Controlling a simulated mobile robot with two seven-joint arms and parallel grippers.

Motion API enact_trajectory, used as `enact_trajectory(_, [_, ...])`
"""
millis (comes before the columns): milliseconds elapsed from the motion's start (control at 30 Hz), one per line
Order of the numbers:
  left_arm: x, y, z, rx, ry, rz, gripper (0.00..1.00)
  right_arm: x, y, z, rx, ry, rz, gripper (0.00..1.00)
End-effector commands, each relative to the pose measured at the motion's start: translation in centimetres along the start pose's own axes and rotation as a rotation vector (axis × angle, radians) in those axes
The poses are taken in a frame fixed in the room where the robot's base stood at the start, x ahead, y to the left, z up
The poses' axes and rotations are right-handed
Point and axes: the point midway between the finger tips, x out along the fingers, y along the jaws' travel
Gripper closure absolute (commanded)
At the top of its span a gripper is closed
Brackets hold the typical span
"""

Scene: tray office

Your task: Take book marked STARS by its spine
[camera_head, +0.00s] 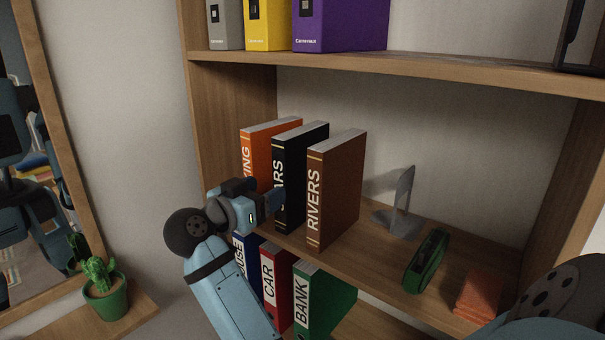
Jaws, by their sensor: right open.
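The black book (308,165) stands upright on the middle shelf between an orange and a brown book. My left gripper is not in view.
The orange book (258,140), partly hidden, stands close left and the brown RIVERS book (340,190) close right. A grey bookend (402,205), green object (427,260) and orange stack (478,294) are further right. Books stand below; binders (340,25) above. A cactus (105,290) stands left.

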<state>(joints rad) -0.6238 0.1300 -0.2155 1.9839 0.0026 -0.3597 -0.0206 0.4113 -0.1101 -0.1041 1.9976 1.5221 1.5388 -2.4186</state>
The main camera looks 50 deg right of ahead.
Motion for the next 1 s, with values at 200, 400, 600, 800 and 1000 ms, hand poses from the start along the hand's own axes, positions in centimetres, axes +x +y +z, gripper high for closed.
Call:
enact_trajectory(200, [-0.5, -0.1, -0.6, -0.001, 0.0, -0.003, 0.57, 3.4, 0.0, -0.1, -0.001, 0.002, 0.001, 0.32])
enact_trajectory(400, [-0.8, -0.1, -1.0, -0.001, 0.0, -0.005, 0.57, 4.7, -0.1, 0.0, -0.002, 0.003, 0.001, 0.32])
enact_trajectory(600, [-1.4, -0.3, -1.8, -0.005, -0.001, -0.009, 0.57, 7.8, -0.5, 0.5, -0.002, 0.005, 0.002, 0.32])
enact_trajectory(800, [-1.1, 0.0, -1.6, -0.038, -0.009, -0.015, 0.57, 9.2, -0.5, 0.7, 0.001, 0.003, 0.0, 0.32])
enact_trajectory(1000, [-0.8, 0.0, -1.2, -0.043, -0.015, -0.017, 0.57, 9.2, -0.5, 0.8, 0.001, 0.002, 0.0, 0.34])
